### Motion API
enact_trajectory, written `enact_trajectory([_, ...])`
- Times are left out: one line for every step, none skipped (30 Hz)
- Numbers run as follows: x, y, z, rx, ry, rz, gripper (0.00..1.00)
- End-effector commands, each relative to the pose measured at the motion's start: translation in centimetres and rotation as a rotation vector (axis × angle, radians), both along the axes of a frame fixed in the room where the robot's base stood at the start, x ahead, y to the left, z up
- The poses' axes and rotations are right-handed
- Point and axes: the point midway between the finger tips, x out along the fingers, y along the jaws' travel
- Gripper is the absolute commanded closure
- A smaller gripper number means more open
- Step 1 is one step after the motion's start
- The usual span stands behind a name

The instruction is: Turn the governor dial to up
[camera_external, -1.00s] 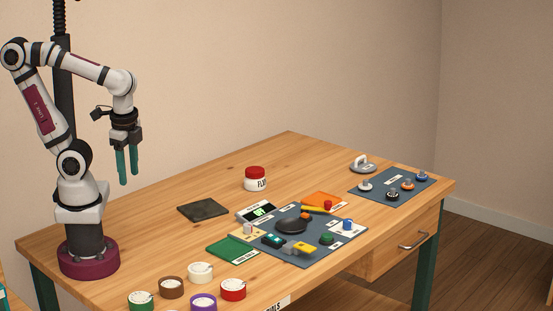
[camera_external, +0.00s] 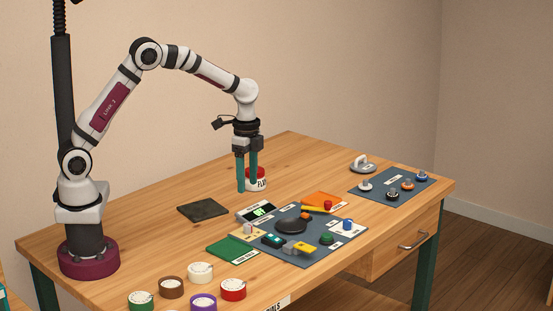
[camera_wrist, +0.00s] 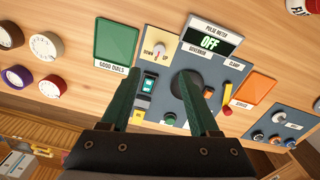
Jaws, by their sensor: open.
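The governor dial (camera_wrist: 158,52) is a small pale knob on a cream plate marked DOWN on its left and UP on its right in the wrist view. Which way its pointer is set is too small to tell. It also shows in the external view (camera_external: 248,229) at the left edge of the blue-grey panel (camera_external: 322,250). My gripper (camera_external: 247,188) points down with its two teal fingers apart and empty, well above the table and behind the dial in the picture. In the wrist view my gripper (camera_wrist: 160,106) has its fingers spread below the dial.
A green good dials pad (camera_wrist: 117,45) and an orange pad (camera_wrist: 254,88) flank the panel. A black dome (camera_external: 292,226) and several small controls share it. A red-lidded jar (camera_external: 257,183) stands behind my fingers. Several round dials (camera_external: 201,272) lie in front.

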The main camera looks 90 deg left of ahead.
Motion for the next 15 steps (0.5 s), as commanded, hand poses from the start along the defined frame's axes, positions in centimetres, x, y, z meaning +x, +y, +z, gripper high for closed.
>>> enact_trajectory([-0.1, -0.1, -1.6, -0.002, 0.006, 0.001, 0.38])
enact_trajectory([-0.1, -0.1, -2.5, -0.002, 0.006, 0.000, 0.38])
enact_trajectory([-0.1, -0.1, -3.8, -0.002, 0.006, 0.001, 0.38])
enact_trajectory([-0.2, -0.1, -4.7, -0.002, 0.006, 0.001, 0.38])
enact_trajectory([-0.2, -0.1, -5.6, -0.002, 0.006, 0.000, 0.38])
enact_trajectory([-0.1, -0.1, -6.7, -0.001, 0.006, 0.000, 0.38])
enact_trajectory([-0.2, -0.1, -7.6, -0.002, 0.005, 0.001, 0.38])
enact_trajectory([-0.1, -0.1, -8.3, -0.001, 0.006, 0.001, 0.38])
enact_trajectory([-0.1, -0.1, -9.2, 0.000, 0.005, 0.000, 0.38])
enact_trajectory([-0.1, -0.1, -9.7, -0.001, 0.004, 0.000, 0.38])
enact_trajectory([-0.1, -0.1, -10.2, -0.001, 0.004, 0.000, 0.38])
enact_trajectory([-0.1, -0.1, -10.8, -0.001, 0.003, 0.001, 0.38])
enact_trajectory([-0.1, -0.1, -11.2, 0.000, 0.004, 0.001, 0.38])
enact_trajectory([-0.1, -0.1, -11.4, 0.000, 0.002, 0.001, 0.38])
enact_trajectory([-0.1, -0.1, -11.7, 0.001, 0.001, 0.001, 0.38])
